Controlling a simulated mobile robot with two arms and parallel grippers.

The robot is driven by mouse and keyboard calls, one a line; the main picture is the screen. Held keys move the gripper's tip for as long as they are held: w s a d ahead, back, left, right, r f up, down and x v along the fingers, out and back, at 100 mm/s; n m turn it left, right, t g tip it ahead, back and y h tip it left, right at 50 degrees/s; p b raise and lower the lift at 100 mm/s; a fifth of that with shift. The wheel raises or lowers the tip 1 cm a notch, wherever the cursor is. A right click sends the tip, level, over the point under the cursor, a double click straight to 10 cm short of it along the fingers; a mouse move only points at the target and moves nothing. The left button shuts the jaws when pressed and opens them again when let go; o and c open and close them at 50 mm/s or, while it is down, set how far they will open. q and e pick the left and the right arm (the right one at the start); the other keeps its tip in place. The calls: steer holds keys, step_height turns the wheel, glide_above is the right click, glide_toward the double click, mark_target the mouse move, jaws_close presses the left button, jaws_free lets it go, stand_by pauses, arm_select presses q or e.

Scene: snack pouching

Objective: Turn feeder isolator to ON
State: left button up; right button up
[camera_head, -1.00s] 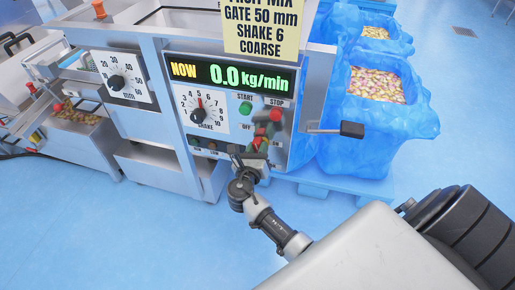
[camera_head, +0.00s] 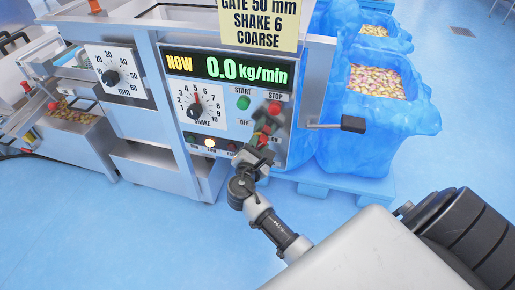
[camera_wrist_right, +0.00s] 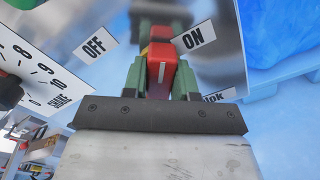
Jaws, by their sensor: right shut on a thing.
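The feeder isolator is a red handle with a white line (camera_wrist_right: 161,68) on the control panel. The handle also shows small and partly covered in the head view (camera_head: 264,137). The OFF label (camera_wrist_right: 96,43) is left of it and the ON label (camera_wrist_right: 193,37) right of it in the right wrist view. My right gripper (camera_wrist_right: 160,82) is shut on the handle, with a green finger on each side. The white line runs nearly upright in the wrist view, between the two labels. My left gripper is not in view.
Above the handle are a green START button (camera_head: 243,102) and a red STOP button (camera_head: 275,108). The SHAKE dial (camera_head: 198,108) is left of them, and a lamp (camera_head: 210,143) glows below it. A black-ended lever (camera_head: 352,124) juts out right, near blue-lined bins (camera_head: 415,125).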

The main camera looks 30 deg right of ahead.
steer(key=shift+f+m+b, duration=0.15)
steer(key=shift+m+b, duration=0.4)
steer(key=shift+m, duration=0.55)
arm_select(q)
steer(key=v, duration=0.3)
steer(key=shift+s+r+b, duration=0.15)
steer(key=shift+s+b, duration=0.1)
steer(key=shift+b, duration=0.05)
arm_select(e)
steer(key=shift+s+m, duration=0.1)
steer(key=shift+m, duration=0.7)
steer(key=o, duration=0.9)
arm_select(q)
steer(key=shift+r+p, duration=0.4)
arm_select(e)
steer(key=v, duration=1)
steer(key=shift+s+a, duration=0.25)
steer(key=shift+s, duration=0.05)
